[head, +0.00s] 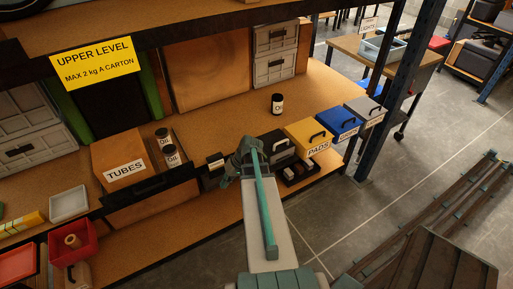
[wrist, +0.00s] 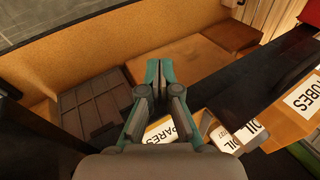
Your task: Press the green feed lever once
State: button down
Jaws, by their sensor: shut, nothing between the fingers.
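I cannot make out a green feed lever in either view. A green upright frame (head: 152,85) surrounds a dark opening at the back of the shelf in the head view, and a bit of green (wrist: 305,158) shows at the lower right of the wrist view. My gripper (wrist: 160,72) is shut and empty, its teal fingertips together above the wooden boards. In the head view my gripper is mostly hidden by my arm, over the shelf's front edge near the black bin (head: 277,147).
A TUBES carton (head: 118,160) and oil jars (head: 171,156) stand left of my arm; another jar (head: 277,104) stands behind. Yellow (head: 308,138), blue (head: 338,122) and grey (head: 366,111) bins line the right. A dark crate (wrist: 95,108) lies left in the wrist view.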

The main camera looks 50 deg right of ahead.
jog(key=s+d+r+t+h+p, duration=0.1)
jog(key=d+r+t, duration=0.1)
jog(key=d+r, duration=0.6)
jog(key=s+d+r+t+p, duration=0.1)
jog(key=d+r+t+p, duration=0.1)
jog(key=d+r, duration=0.7)
notch_tip(320, 180, up, 3)
jog(key=shift+s+r+m+h+p, duration=0.1)
jog(key=shift+s+m+h+p, duration=0.2)
jog(key=shift+m+h, duration=0.1)
jog(key=f+b, duration=0.1)
jog(key=f, duration=0.1)
jog(key=f+b, duration=0.1)
jog(key=f, duration=0.2)
jog(key=f+b, duration=0.2)
jog(key=shift+s+a+f, duration=0.15)
jog(key=shift+s+f, duration=0.1)
jog(key=shift+f, duration=0.15)
jog(key=shift+f+b, duration=0.4)
jog(key=shift+f, duration=0.15)
jog(key=shift+s+f+b, duration=0.1)
jog(key=shift+f+b, duration=0.3)
jog(key=shift+f, duration=0.05)
